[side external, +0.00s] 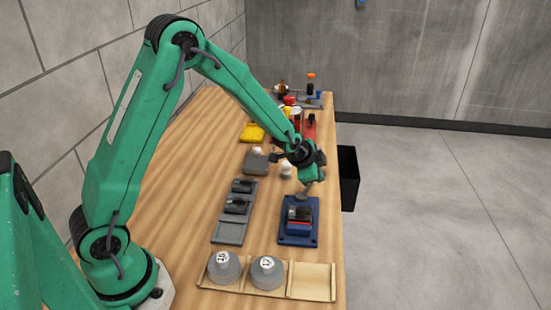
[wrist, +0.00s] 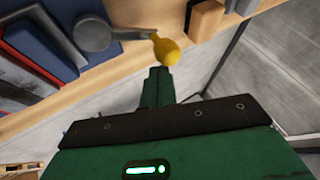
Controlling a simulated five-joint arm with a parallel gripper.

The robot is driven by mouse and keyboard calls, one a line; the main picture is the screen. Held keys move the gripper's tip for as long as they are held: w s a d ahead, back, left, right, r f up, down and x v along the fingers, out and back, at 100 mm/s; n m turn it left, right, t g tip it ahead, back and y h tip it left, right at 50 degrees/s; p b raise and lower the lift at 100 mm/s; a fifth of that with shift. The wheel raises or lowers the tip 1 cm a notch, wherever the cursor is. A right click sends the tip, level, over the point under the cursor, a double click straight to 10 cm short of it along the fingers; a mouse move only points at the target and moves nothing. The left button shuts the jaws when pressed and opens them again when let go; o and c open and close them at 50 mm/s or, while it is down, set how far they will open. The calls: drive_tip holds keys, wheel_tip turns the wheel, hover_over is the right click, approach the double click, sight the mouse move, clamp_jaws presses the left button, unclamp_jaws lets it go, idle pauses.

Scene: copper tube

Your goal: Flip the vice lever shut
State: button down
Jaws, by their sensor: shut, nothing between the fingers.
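The blue vice (side external: 298,236) sits on the right part of the wooden table, and its blue body fills the upper left of the wrist view (wrist: 45,45). Its lever shows in the wrist view as a grey round hub (wrist: 92,33) with a thin arm ending in a yellow knob (wrist: 166,50). My gripper (wrist: 158,76) is shut and empty, with its tip right beside the knob in that view. I cannot tell whether they touch. In the side view my gripper (side external: 304,184) is just above the vice's far end, and the lever is too small to make out clearly.
A wooden tray (side external: 315,280) with two grey weights (side external: 267,272) lies in front of the vice. A grey rack (side external: 231,228) with dark cylinders is to its left. A black bin (side external: 348,178) stands at the table's right edge. Several objects crowd the far end.

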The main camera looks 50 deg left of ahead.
drive_tip(key=v, duration=0.7)
drive_tip(key=shift+s+r, duration=0.25)
drive_tip(key=shift+r, duration=0.05)
idle(0.3)
idle(0.4)
